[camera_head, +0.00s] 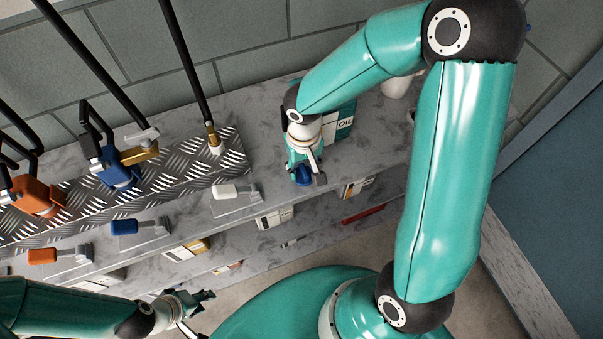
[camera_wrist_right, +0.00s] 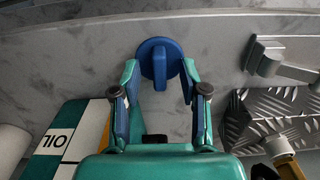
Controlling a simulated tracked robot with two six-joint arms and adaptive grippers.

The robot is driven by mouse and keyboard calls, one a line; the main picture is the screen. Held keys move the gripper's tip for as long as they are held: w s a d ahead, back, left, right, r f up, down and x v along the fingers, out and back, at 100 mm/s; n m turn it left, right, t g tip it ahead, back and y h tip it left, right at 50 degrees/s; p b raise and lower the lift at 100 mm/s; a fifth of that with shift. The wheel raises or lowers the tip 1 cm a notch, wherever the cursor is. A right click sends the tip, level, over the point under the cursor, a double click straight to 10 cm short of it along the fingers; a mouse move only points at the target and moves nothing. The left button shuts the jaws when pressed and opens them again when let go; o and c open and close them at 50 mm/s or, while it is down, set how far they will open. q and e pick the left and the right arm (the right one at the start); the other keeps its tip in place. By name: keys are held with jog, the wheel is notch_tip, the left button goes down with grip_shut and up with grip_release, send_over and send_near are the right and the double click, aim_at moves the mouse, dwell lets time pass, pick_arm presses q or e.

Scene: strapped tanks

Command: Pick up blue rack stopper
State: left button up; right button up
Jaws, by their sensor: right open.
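The blue rack stopper (camera_wrist_right: 160,58) is a round disc with a raised grip bar, on the grey marbled shelf in the right wrist view. It also shows in the head view (camera_head: 301,176), partly covered by my right gripper. My right gripper (camera_wrist_right: 159,82) is open. Its two fingertips lie either side of the stopper's lower part, with a gap visible on each side; whether they touch it is not clear. My left gripper (camera_head: 198,303) is low at the left, away from the stopper, and its jaw opening is hard to make out.
An OIL box (camera_head: 342,122) stands close by my right gripper. A diamond-plate rack (camera_head: 180,185) with blue and orange clamps and black poles is at the left. White (camera_head: 226,191), blue (camera_head: 125,227) and orange (camera_head: 43,256) handles line the shelf front. Boxes stand on lower shelves.

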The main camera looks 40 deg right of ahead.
jog(key=shift+f, duration=0.15)
grip_shut()
dwell(0.4)
